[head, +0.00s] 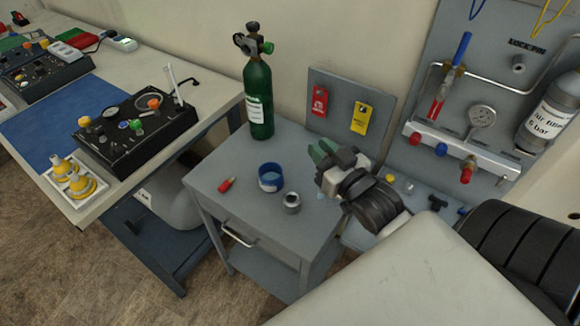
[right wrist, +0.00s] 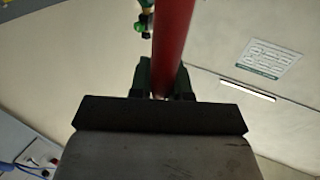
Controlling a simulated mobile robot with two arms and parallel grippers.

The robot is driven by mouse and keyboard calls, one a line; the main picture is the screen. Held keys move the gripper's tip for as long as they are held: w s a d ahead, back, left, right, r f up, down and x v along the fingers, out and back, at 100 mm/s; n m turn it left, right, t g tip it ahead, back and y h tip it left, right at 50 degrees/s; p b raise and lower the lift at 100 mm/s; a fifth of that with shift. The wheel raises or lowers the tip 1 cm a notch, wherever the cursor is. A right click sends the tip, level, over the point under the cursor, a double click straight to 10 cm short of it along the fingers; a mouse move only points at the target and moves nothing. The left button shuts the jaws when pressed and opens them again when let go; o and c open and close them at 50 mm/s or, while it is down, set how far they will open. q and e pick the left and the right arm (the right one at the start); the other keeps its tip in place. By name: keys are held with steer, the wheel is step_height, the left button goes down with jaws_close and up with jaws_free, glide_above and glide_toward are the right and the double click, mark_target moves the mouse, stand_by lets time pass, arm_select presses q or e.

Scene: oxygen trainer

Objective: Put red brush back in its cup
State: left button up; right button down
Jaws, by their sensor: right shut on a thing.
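My right gripper (head: 322,152), with green fingers, is above the right back part of the grey cart's top. In the right wrist view, the gripper (right wrist: 160,82) is shut on a red rod-like thing, which I take to be the red brush (right wrist: 173,40). It runs up out of the picture, so its far end is not seen. In the head view I cannot make out the brush at the gripper. A blue open cup (head: 270,178) with a pale label stands upright on the cart, left of and below the gripper in the picture. My left gripper is not in view.
The grey cart top (head: 215,165) also holds a grey ring-shaped part (head: 292,202), a small red item (head: 227,184) and a tall green cylinder (head: 258,100). A panel with red and yellow tags (head: 350,85) stands behind. A gauge board (head: 470,80) is at right.

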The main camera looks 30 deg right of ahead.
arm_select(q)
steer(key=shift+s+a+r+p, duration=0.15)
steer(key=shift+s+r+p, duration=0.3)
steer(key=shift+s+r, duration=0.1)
arm_select(e)
steer(key=w+a+f, duration=0.4)
steer(key=w+f, duration=0.2)
steer(key=f, duration=0.2)
steer(key=shift+a+f, duration=0.15)
steer(key=shift+f, duration=0.1)
steer(key=c, duration=1.1)
jaws_free()
arm_select(q)
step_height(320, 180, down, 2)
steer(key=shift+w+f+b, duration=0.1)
steer(key=shift+b, duration=0.95)
arm_select(e)
steer(key=s, duration=1.2)
